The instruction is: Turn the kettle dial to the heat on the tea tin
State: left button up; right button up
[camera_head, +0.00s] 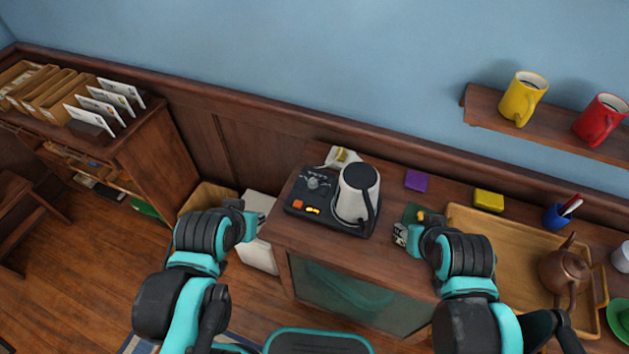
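A white kettle (350,203) with a black lid and handle stands on a black base (325,217) on the wooden cabinet. A round grey dial (314,182) is on the base, left of the kettle, with marks around it too small to read. Orange and yellow controls sit in front of the dial. A white and yellow item (342,156) behind the base may be the tea tin; the kettle partly hides it. My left gripper (257,223) is left of the cabinet top, apart from the dial. My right gripper (401,234) is right of the kettle. Finger openings are unclear.
A purple block (416,180), a yellow block (489,201) and a dark green item (412,213) lie right of the kettle. A wooden tray (490,232) and brown teapot (565,270) stand farther right. Yellow (520,98) and red (598,118) mugs sit on a wall shelf.

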aim_at(313, 183)
jog(key=k+l, duration=0.45)
jog(key=l, duration=0.25)
jog(key=k+l, duration=0.25)
jog(key=l+z, duration=0.05)
jog(key=l, duration=0.05)
